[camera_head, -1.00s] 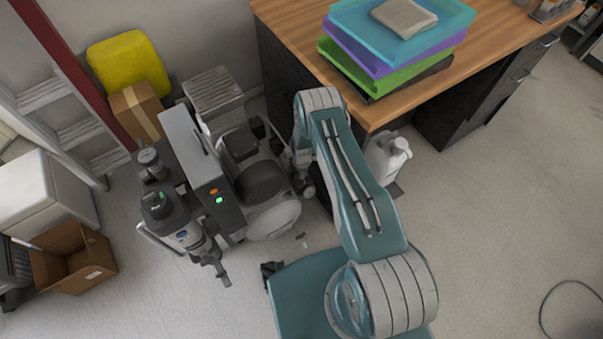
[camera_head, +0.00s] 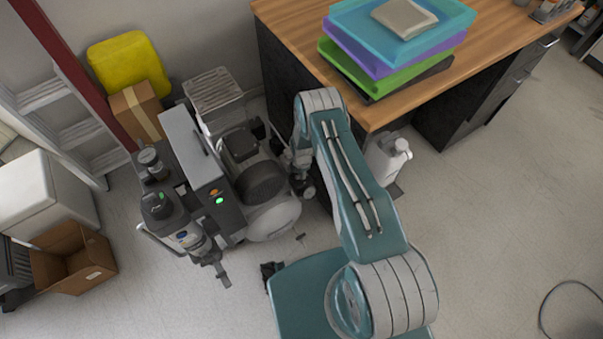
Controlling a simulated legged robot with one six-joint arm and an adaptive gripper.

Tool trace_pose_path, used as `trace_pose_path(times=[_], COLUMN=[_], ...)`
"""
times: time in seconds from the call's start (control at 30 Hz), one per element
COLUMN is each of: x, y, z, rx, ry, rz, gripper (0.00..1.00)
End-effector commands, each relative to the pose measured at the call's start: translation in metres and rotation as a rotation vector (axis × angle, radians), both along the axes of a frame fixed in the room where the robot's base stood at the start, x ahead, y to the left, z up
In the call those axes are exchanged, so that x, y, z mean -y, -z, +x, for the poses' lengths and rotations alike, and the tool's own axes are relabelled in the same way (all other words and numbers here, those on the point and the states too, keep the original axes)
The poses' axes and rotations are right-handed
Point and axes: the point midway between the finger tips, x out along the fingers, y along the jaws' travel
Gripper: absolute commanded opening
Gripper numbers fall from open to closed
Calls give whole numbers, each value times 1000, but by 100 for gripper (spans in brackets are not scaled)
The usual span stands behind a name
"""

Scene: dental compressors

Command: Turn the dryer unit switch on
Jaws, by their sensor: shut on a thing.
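The compressor unit (camera_head: 262,183) stands on the floor left of my arm, with a grey upright box (camera_head: 190,145) on its left side. The box's front end has a small orange part (camera_head: 214,191) above a lit green switch or lamp (camera_head: 220,201). I cannot tell which of these is the dryer unit switch. My arm reaches up from my body and bends at the desk corner. Its grey wrist end (camera_head: 301,163) shows beside the compressor's right side, partly behind my upper arm. The jaws and whatever is between them cannot be made out.
A wooden desk (camera_head: 305,38) with stacked colored trays (camera_head: 345,70) stands at the back right. A white jug (camera_head: 388,158) stands below its edge. A ladder (camera_head: 62,110), an open cardboard box (camera_head: 72,262) and a yellow container (camera_head: 128,62) are left. Floor at right is mostly clear.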

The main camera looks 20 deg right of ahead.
Motion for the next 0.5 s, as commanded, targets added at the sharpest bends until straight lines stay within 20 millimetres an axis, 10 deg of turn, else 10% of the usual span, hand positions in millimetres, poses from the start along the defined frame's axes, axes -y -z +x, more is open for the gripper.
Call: trace_pose_path(times=[0.27, 0.33, 0.5], x=[1, 1, 0], y=[0, 0, 0], z=[2, 2, 1], rx=[5, 6, 4], ry=[-1, -1, -1], rz=[0, 0, -1], gripper=[0, 47, 54])
